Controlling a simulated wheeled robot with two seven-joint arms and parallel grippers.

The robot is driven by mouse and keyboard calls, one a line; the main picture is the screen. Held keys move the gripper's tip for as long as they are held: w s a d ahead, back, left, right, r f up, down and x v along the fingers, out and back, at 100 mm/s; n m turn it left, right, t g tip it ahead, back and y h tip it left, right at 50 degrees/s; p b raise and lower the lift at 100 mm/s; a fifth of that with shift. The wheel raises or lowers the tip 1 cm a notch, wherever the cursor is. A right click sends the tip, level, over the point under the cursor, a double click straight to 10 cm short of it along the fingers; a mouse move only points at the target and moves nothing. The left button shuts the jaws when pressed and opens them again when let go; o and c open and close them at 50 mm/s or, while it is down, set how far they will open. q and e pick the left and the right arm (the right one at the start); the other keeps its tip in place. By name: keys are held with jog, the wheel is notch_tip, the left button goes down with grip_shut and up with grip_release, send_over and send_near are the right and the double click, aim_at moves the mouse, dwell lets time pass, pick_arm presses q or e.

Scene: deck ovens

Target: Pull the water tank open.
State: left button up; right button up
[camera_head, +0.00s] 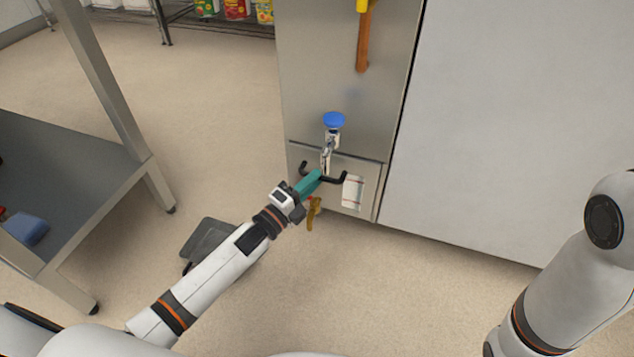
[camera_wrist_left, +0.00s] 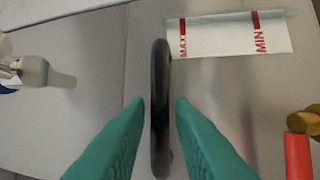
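The water tank (camera_head: 371,195) is a metal panel low on the steel cabinet, flush with its surround as far as I can see. It carries a black bar handle (camera_head: 341,178) and a white label (camera_head: 353,192), marked MAX and MIN in the left wrist view (camera_wrist_left: 225,38). My left gripper (camera_head: 318,174) is at the handle. In the left wrist view its teal fingers stand on both sides of the black handle (camera_wrist_left: 159,75), with a narrow gap on each side. My right arm shows at the right edge; its gripper is out of view.
A tap with a blue knob (camera_head: 333,121) sits just above the tank. A brass valve (camera_head: 314,213) is below the handle. A dark flat object (camera_head: 210,240) lies on the floor beside my left arm. A metal table (camera_head: 75,165) stands left. Floor before the cabinet is mostly clear.

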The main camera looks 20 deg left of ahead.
pick_arm(q)
jog(key=shift+x, duration=1)
grip_shut()
